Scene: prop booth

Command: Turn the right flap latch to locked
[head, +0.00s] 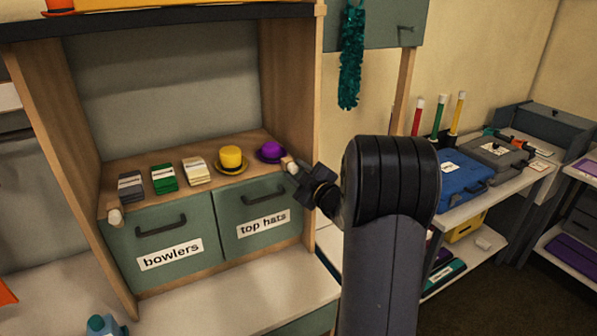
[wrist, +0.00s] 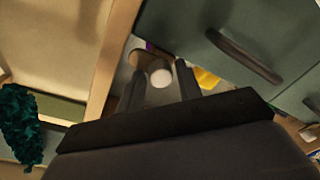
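The right flap (head: 233,208), green and labelled "top hats", is closed under the shelf. Its latch (head: 289,162), a small tan piece with a pale round end, sits at the flap's upper right corner. My gripper (head: 294,172) is right at this latch. In the wrist view the latch (wrist: 148,62) and its white round end (wrist: 160,78) show between my two open fingers (wrist: 160,80), with a gap visible beside the end. I cannot tell whether either finger touches it. Part of the latch is hidden by my gripper in the head view.
The left flap (head: 150,243), labelled "bowlers", is closed, with its own latch (head: 115,215) at its upper left. A yellow hat (head: 231,160), a purple hat (head: 271,151) and banded stacks (head: 164,178) stand on the shelf. A teal garland (head: 350,60) hangs right of the cabinet.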

